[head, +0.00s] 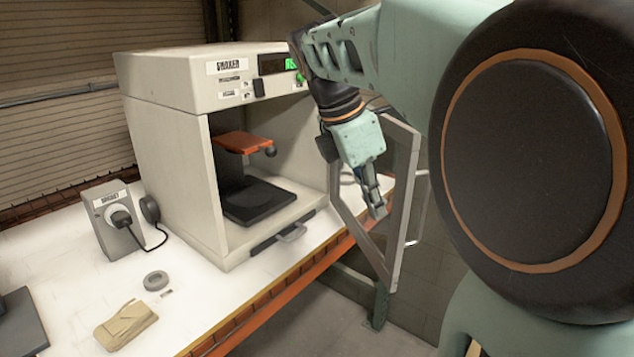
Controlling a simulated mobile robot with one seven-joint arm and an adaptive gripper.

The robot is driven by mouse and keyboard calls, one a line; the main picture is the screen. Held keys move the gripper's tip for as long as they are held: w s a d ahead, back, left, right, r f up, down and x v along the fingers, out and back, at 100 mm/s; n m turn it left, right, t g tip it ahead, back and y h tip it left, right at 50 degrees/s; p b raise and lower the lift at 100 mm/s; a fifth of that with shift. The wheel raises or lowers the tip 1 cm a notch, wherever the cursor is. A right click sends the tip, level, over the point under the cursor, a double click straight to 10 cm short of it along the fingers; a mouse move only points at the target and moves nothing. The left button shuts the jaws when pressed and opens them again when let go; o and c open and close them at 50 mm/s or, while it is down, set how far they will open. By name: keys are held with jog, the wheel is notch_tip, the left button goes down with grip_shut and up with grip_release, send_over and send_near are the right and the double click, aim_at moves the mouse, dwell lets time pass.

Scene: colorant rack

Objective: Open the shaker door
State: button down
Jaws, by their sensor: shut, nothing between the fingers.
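The shaker (160,130) is a cream box-shaped machine on the bench, with a label and a green display on its top panel. Its front is uncovered and the inside shows: a black platform (258,200) and an orange clamp plate (243,142). The shaker door (402,205), a grey frame, stands swung out to the right of the opening, past the bench edge. My gripper (378,212) points down in front of the door frame, with its fingers together and empty. Whether it touches the frame I cannot tell. My arm hides part of the door's upper edge.
A grey box with a dial and cable (113,222) stands left of the shaker. A grey ring (155,281) and a tan object (126,324) lie on the white bench (205,300). The bench has an orange front edge. A dark object is cut off at the lower left.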

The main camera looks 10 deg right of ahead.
aim_at(401, 218)
jog(key=d+f, duration=0.1)
jog(key=d, duration=0.1)
jog(key=d+f, duration=0.1)
jog(key=d, duration=0.1)
jog(key=shift+w+f, duration=0.15)
jog(key=shift+w+d, duration=0.1)
jog(key=shift+d, duration=0.35)
jog(key=shift+d, duration=0.1)
